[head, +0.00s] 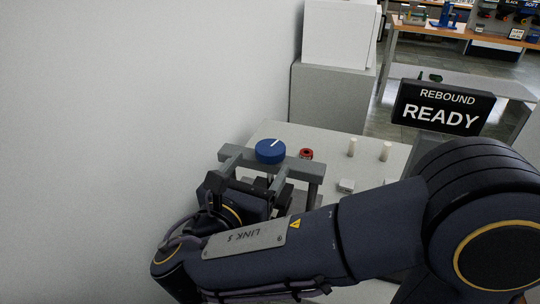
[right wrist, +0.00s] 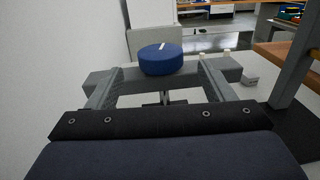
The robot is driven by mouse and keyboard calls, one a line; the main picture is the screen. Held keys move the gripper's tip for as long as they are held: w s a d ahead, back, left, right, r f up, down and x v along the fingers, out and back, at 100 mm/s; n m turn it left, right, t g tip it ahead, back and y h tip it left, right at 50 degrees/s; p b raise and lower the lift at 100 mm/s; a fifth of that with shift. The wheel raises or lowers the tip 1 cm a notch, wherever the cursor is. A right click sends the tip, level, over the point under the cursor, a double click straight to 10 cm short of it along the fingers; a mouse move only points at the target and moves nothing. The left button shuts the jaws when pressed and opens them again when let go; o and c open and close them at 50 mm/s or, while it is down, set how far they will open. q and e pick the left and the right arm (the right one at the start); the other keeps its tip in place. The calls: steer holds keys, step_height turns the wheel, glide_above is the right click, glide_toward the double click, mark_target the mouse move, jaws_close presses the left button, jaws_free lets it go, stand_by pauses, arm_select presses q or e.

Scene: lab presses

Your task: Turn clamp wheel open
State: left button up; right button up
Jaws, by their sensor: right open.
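The blue clamp wheel (head: 270,151), with a white mark on its top, sits on the grey crossbar (head: 306,169) of a press frame. In the right wrist view the wheel (right wrist: 160,59) appears between the two finger lines of my right gripper (right wrist: 160,70), toward their far ends. The right gripper (head: 243,190) is open and empty, on the near side of the frame in the head view. I cannot tell whether a finger touches the wheel or crossbar. My right arm hides the lower front of the press. My left gripper is not in view.
A red ring-shaped part (head: 306,154) is just right of the wheel. Two pale pegs (head: 352,147) and a small white block (head: 346,186) stand on the white table (head: 325,137). A "REBOUND READY" sign (head: 443,107) is at right. A plain wall (head: 130,110) borders the left.

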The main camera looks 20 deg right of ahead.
mark_target(270, 146)
steer(key=x, duration=0.7)
steer(key=c, duration=1)
steer(key=shift+o, duration=0.2)
steer(key=shift+s+d+r+n+t+y+p, duration=0.15)
steer(key=shift+n+t+y+p, duration=0.2)
steer(key=shift+n+t+y, duration=0.75)
steer(key=shift+n+y, duration=0.3)
steer(key=shift+y, duration=0.4)
steer(key=shift+a+y, duration=0.25)
steer(key=shift+y, duration=0.05)
steer(key=o, duration=1)
steer(key=shift+c, duration=0.2)
